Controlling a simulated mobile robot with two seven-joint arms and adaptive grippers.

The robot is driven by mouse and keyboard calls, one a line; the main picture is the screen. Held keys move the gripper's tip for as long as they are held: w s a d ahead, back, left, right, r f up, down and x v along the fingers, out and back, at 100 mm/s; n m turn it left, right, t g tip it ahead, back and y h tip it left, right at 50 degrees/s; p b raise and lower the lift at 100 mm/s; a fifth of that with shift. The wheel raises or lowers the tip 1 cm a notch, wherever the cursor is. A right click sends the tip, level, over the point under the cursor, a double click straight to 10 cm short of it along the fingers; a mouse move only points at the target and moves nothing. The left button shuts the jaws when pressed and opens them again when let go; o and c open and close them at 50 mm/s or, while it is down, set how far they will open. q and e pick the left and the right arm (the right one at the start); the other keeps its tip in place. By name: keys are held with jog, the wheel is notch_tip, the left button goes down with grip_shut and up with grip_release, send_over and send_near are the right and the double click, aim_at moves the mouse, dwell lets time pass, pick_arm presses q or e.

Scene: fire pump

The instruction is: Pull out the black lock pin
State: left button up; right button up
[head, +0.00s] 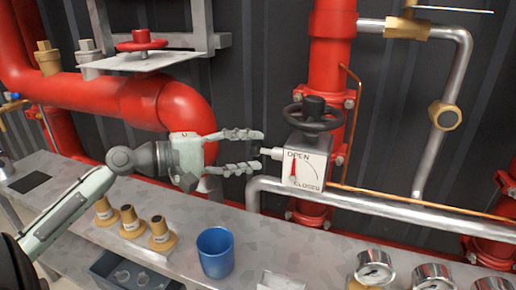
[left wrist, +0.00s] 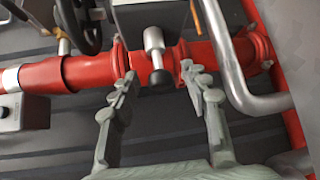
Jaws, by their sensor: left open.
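The lock pin (head: 271,152) sticks out of the left side of the grey valve box (head: 305,165), pointing at my left gripper. In the left wrist view the lock pin (left wrist: 155,45) shows a silver shaft with a black knob at its end. My left gripper (head: 258,150) is open, with one finger above and one below the pin's line. In the left wrist view the left gripper (left wrist: 158,74) has its fingertips on either side of the black knob, with gaps on both sides. My right gripper is not in view.
A black handwheel (head: 312,115) tops the valve box, whose plate reads OPEN and CLOSED. A red vertical pipe (head: 333,60) stands behind it. Below, a grey bench (head: 265,235) holds a blue cup (head: 215,252), brass fittings (head: 131,222) and gauges (head: 374,267).

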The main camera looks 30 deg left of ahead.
pick_arm(q)
jog(key=shift+x, duration=1.05)
jog(key=shift+c, duration=0.2)
grip_shut()
